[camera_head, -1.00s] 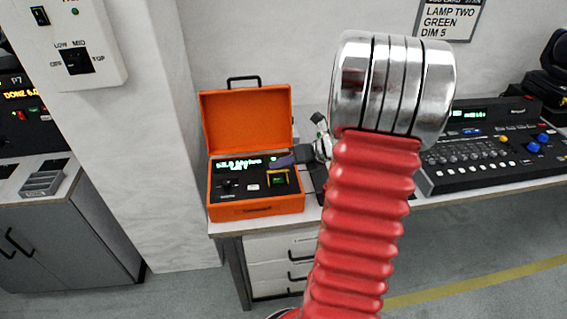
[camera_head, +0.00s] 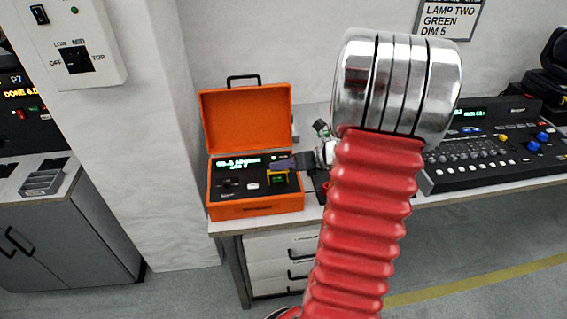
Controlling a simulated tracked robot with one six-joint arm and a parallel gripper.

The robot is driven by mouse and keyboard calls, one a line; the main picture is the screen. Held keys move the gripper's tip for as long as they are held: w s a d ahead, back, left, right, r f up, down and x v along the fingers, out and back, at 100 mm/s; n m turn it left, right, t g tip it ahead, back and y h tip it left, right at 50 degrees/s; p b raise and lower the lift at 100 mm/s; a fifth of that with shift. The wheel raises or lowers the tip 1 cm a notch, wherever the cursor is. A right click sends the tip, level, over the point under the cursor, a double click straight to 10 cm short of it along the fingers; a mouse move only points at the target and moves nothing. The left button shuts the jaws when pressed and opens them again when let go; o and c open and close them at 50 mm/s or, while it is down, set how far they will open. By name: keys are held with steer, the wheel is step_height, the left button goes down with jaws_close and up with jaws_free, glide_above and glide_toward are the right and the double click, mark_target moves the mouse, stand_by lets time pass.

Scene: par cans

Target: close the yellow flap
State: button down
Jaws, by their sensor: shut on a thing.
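The yellow flap (camera_head: 278,171) is a small yellow frame on the right of the black panel inside the orange case (camera_head: 256,210). A small green-lit part (camera_head: 279,178) shows at it. My gripper (camera_head: 274,165) reaches in from the right, with its dark purple fingers right at the flap's top edge. It is shut on the flap, though the fingers hide part of it and the contact is small in view. I cannot tell the flap's exact angle.
The case's orange lid (camera_head: 247,120) stands open behind the panel. The case sits on a bench (camera_head: 222,229) beside a wall pillar. A control desk (camera_head: 495,150) with knobs stands to the right. My red arm hides the bench's middle.

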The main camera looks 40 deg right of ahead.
mark_target(284, 189)
steer(key=shift+s+a+f+n+t+h, duration=0.25)
steer(key=shift+s+f+t, duration=0.2)
steer(key=shift+t, duration=0.3)
steer(key=shift+s+a+f+n+t+h, duration=0.15)
steer(key=shift+s+f+n+t+h, duration=0.2)
steer(key=shift+t, duration=0.4)
steer(key=shift+s+a+f+n+t, duration=0.2)
steer(key=shift+f+n+t, duration=0.3)
steer(key=shift+t, duration=0.2)
steer(key=shift+s+a+f+n+t, duration=0.2)
steer(key=shift+f+n+t, duration=0.3)
steer(key=shift+t, duration=0.2)
steer(key=c, duration=1.6)
jaws_free()
steer(key=s, duration=0.4)
steer(key=s+r, duration=0.1)
steer(key=s, duration=0.4)
steer(key=s+d, duration=0.1)
steer(key=s, duration=0.3)
steer(key=shift+s+r, duration=0.35)
steer(key=shift+r, duration=0.05)
steer(key=shift+f, duration=0.1)
